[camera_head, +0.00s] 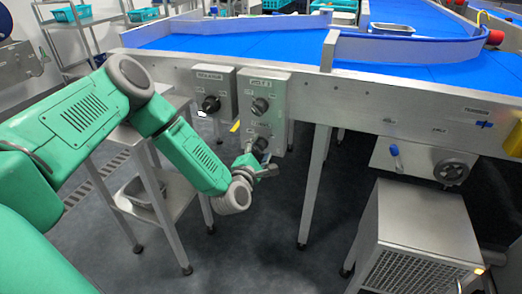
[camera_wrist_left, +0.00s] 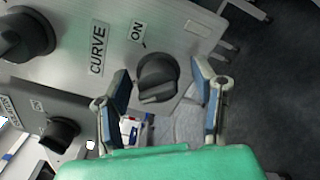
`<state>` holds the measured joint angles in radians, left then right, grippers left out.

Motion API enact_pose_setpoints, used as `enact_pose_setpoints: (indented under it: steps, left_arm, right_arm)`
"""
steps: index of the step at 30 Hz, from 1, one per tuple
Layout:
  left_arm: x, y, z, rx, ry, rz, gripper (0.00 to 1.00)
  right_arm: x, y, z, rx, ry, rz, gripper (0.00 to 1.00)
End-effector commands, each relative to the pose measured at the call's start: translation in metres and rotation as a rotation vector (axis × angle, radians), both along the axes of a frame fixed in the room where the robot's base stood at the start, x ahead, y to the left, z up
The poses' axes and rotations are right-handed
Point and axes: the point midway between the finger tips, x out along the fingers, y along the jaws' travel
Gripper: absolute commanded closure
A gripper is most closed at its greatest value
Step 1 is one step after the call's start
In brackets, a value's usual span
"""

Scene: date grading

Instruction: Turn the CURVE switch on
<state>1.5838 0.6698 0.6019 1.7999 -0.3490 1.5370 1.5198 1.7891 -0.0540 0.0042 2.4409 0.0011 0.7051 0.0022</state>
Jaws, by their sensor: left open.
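The CURVE switch is a black rotary knob (camera_wrist_left: 157,78) on a grey metal control box (camera_wrist_left: 85,45), with CURVE and ON labels beside it in the left wrist view. In the head view it is the lower knob (camera_head: 261,143) on the right-hand box (camera_head: 277,95). My left gripper (camera_wrist_left: 160,66) is open, its two blue-padded fingers on either side of the knob with gaps visible. In the head view my left gripper (camera_head: 262,160) is at the box's lower end, partly covering the knob's surroundings. I cannot tell exactly which mark the knob points at.
The same box has an upper knob (camera_head: 260,105). A second box with one knob (camera_head: 211,103) hangs to its left. Above runs a blue conveyor (camera_head: 230,42). A steel side table (camera_head: 125,140) stands at left, a metal cabinet (camera_head: 425,225) at right. Floor between is free.

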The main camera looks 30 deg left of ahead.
Motion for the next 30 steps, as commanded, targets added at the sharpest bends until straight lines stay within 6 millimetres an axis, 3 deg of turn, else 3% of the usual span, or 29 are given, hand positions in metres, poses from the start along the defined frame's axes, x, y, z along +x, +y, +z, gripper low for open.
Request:
enact_pose_setpoints:
  steps: [9,10,14,30]
  left_arm:
    - [0.0034,0.0006,0.0006,0.001,0.001,0.001,0.47]
    - [0.0033,0.0,0.0009,0.002,0.0,0.0,0.51]
    - [0.0032,-0.0019,0.0017,0.005,0.001,0.0,0.96]
    - [0.0034,-0.0066,0.0023,0.059,0.015,-0.011,0.96]
  right_arm:
    - [0.0001,0.0005,-0.0006,0.001,0.0,0.001,0.6]
    - [0.0001,0.0005,-0.0006,0.001,0.0,0.001,0.6]
    - [0.0001,0.0004,-0.0006,0.001,0.0,0.001,0.6]
    - [0.0002,0.0003,0.0023,0.0,0.0,0.001,0.6]
